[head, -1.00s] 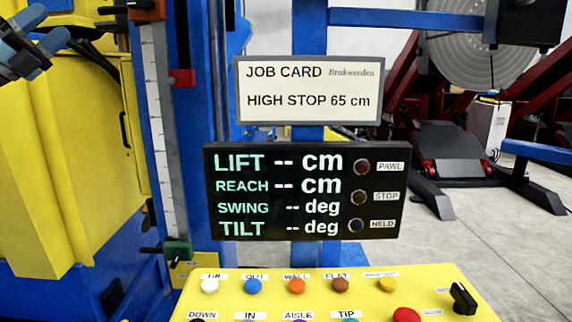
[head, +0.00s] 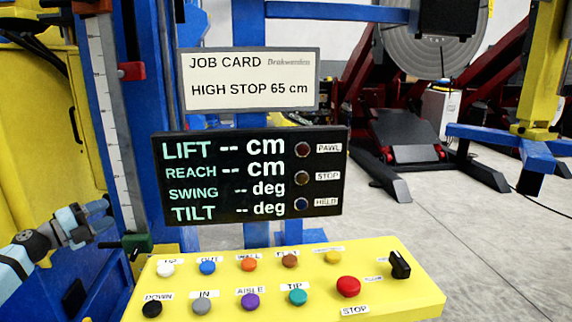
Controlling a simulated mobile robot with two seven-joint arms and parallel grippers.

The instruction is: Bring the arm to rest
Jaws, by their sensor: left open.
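My left gripper (head: 92,216) shows at the left edge of the head view, in front of the yellow and blue machine. It is open, with nothing seen between its fingers. It is left of the yellow button panel (head: 425,292) and near the green stop (head: 137,244) at the foot of the scale, but I cannot tell the depth between them. My right gripper is not in view.
The black display (head: 255,215) shows dashes for lift, reach, swing and tilt; its lamps look dark. The job card (head: 249,78) above reads high stop 65 cm. A red stop (head: 132,71) sits on the scale (head: 108,100). Grey floor (head: 420,225) is open at right.

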